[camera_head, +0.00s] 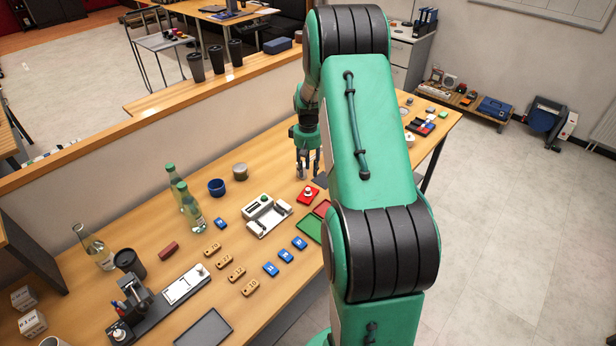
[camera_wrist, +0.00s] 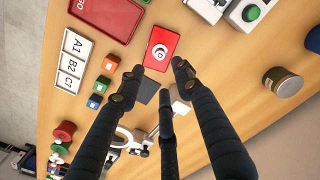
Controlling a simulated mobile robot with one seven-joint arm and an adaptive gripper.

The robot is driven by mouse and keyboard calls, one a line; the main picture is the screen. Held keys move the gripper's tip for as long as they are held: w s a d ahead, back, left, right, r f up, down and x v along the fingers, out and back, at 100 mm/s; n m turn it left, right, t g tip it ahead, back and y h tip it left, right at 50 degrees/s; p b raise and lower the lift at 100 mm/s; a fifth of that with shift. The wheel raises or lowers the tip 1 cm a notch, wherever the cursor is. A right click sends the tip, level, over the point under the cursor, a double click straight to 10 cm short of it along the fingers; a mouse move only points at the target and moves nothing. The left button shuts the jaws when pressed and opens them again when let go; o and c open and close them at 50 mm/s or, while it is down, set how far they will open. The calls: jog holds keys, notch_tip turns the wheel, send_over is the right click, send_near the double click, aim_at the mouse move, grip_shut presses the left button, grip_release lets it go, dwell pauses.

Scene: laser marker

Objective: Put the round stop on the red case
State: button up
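The red case (camera_head: 307,196) lies on the wooden table just below and in front of my gripper (camera_head: 308,163). In the wrist view the red case (camera_wrist: 169,38) lies beyond my fingertips. A small round white piece (camera_head: 308,190) sits on top of it, near the middle; it looks like the round stop and also shows in the wrist view (camera_wrist: 160,51). My gripper's dark fingers (camera_wrist: 160,82) are spread apart with nothing between them. They appear above the table and apart from the case.
A red tray (camera_head: 322,208) and a green tray (camera_head: 307,229) lie in front of the case. A white device (camera_head: 266,215) stands left of it, and a grey-lidded jar (camera_head: 240,172) farther back. Glass bottles (camera_head: 190,208) stand farther left. A dark square (camera_wrist: 147,91) lies near my fingers.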

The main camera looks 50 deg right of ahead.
jog(key=shift+r, duration=1.15)
jog(key=shift+a+r, duration=0.1)
jog(key=s+a+r+n+t+h, duration=0.1)
jog(key=s+a+r, duration=0.1)
jog(key=a+r, duration=1.05)
jog(key=s+a+r+t, duration=0.1)
jog(key=s+a+r, duration=0.1)
jog(key=a+r, duration=1.05)
jog(key=s+a+r+n+t, duration=0.1)
jog(key=s+a+r, duration=0.1)
jog(key=s+a, duration=0.8)
jog(key=s+a+r+n+t+y, duration=0.1)
jog(key=s+a+r+t, duration=0.1)
jog(key=s+a, duration=0.9)
jog(key=shift+s+a+r+t, duration=0.15)
jog(key=shift+a+r+t, duration=0.05)
jog(key=shift+r+t, duration=0.15)
